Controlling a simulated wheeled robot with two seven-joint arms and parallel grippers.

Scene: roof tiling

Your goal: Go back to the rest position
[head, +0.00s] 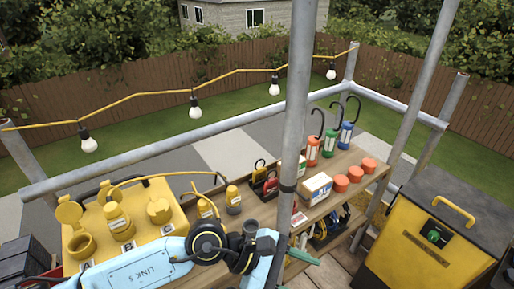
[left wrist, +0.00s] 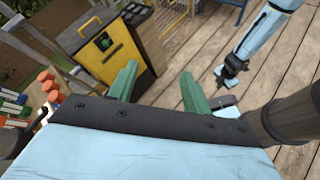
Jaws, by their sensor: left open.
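My left arm comes in along the bottom of the head view, and its gripper (head: 294,248) is at the front of the wooden shelf, with green fingers. In the left wrist view the two green fingers of this gripper (left wrist: 160,82) stand apart with nothing between them. My right arm (left wrist: 262,35) shows at the upper right of the left wrist view, over the plank deck. Its dark end (left wrist: 231,68) is too small to show how its fingers stand. The right arm does not show in the head view.
A wooden shelf (head: 345,205) holds lanterns (head: 329,143), orange caps (head: 340,183) and a white box (head: 315,188). A yellow power box (head: 145,200) stands left, a yellow cabinet (head: 410,240) right. A scaffold pole (head: 295,110) rises close to my left gripper. Plank deck (left wrist: 290,70) is partly clear.

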